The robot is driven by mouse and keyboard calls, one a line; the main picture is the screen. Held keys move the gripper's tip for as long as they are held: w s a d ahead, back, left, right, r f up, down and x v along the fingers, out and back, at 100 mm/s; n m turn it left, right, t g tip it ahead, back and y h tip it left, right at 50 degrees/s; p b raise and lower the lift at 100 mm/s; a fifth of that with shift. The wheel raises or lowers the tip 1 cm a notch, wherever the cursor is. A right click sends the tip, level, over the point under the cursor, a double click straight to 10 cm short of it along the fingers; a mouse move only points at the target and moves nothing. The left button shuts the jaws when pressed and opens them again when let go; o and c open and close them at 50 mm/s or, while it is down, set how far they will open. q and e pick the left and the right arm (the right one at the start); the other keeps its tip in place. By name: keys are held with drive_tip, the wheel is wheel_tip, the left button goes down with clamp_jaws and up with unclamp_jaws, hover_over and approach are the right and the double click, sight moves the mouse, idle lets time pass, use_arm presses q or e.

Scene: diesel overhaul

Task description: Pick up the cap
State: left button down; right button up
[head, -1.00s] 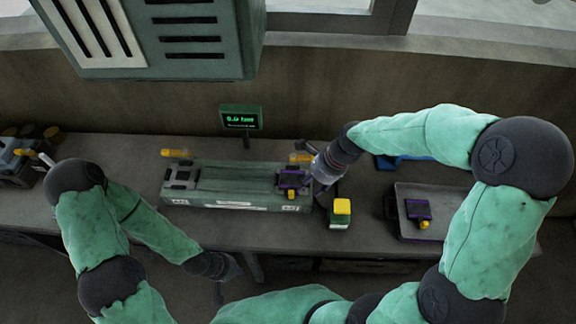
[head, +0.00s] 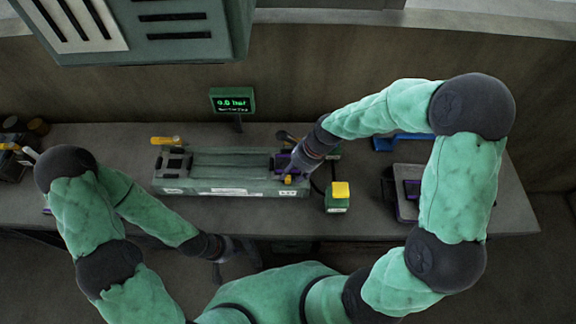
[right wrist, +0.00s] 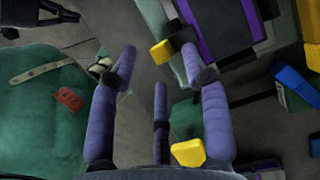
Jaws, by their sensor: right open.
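I cannot tell for certain which part is the cap. A dark purple-edged fixture with a small yellow block (head: 287,179) stands at the right end of the long green unit (head: 230,187). My right gripper (head: 288,168) is low over this fixture and hides much of it. In the right wrist view its purple fingers (right wrist: 160,95) are spread with nothing held between them. Two yellow blocks show there, one beside the right finger (right wrist: 161,52), one lower (right wrist: 188,152). My left gripper (head: 232,256) hangs in front of the bench, empty, its fingers apart.
A green box with a yellow top (head: 338,197) stands close to the right of the unit. A dark tray (head: 405,211) and a blue object (head: 398,143) are further right. A display (head: 233,100) stands behind.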

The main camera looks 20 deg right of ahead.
sight(288, 177)
drive_tip(key=x, duration=0.3)
drive_tip(key=shift+w+b, duration=0.1)
drive_tip(key=shift+b, duration=0.2)
drive_tip(key=shift+r, duration=0.1)
clamp_jaws()
drive_tip(key=shift+r, duration=0.15)
drive_tip(key=shift+w+d+r, duration=0.1)
drive_tip(key=shift+w+r, duration=0.05)
drive_tip(key=shift+r, duration=0.3)
wheel_tip(288, 177, up, 2)
drive_tip(key=shift+r+p, duration=0.15)
drive_tip(key=shift+p, duration=0.55)
drive_tip(key=s+d+r+p, duration=0.2)
drive_tip(key=s+d+r, duration=0.6)
drive_tip(key=s, duration=0.3)
drive_tip(key=shift+s+r+p, duration=0.3)
drive_tip(key=shift+s+r, duration=0.1)
drive_tip(key=shift+r, duration=0.35)
